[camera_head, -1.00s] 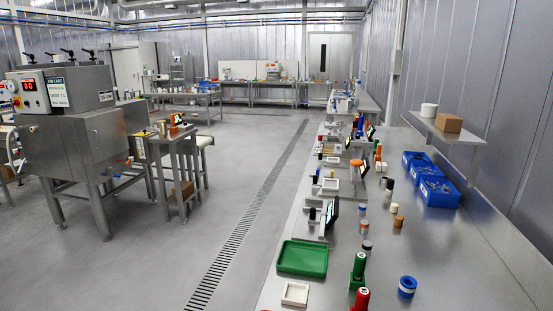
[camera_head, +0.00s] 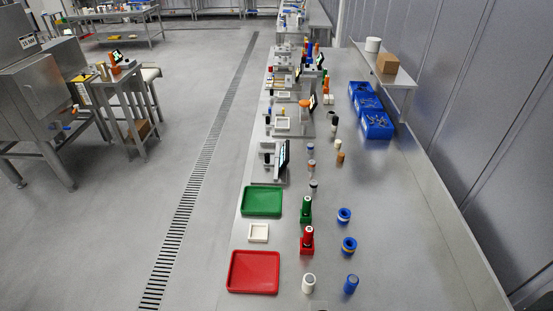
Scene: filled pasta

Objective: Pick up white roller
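A white hollow cylinder (camera_head: 308,284), which could be the white roller, stands upright at the near end of the long steel table, right of the red tray. Another white roll (camera_head: 373,45) sits on the raised shelf at the back right. A small whitish cylinder (camera_head: 337,145) stands farther along the table. I cannot tell for sure which of these is the white roller. Neither of my grippers shows in the head view.
A red tray (camera_head: 233,271), a green tray (camera_head: 245,201) and a small white tray (camera_head: 258,233) line the left edge. Red (camera_head: 307,241) and green (camera_head: 305,210) bottle-like items and blue rings (camera_head: 344,215) stand nearby. Blue bins (camera_head: 377,126) are farther back. The right of the table is clear.

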